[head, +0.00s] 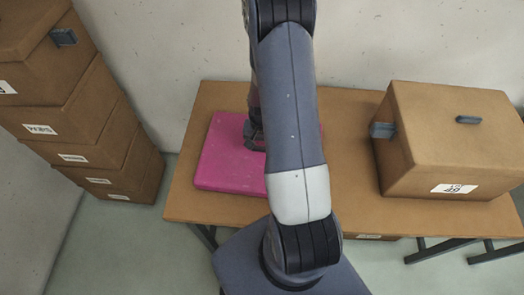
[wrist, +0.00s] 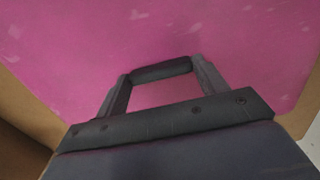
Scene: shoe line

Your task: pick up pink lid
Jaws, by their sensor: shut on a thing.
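The pink lid (head: 226,160) is a flat slab at the left of the table in the head view; my arm hides part of it. It fills most of the wrist view (wrist: 80,50). My gripper (wrist: 160,74) is over the lid, its two fingers shut on the dark bar handle (wrist: 160,70) on the lid's top. In the head view, my gripper (head: 255,137) is partly hidden behind my arm. I cannot tell whether the lid rests on the table or is slightly raised.
The brown table (head: 350,120) has a bare strip between lid and box. A closed brown box (head: 425,155) with grey handles stands at its right. Stacked brown boxes (head: 85,125) stand on the floor at the left. A pale wall (head: 390,40) is behind.

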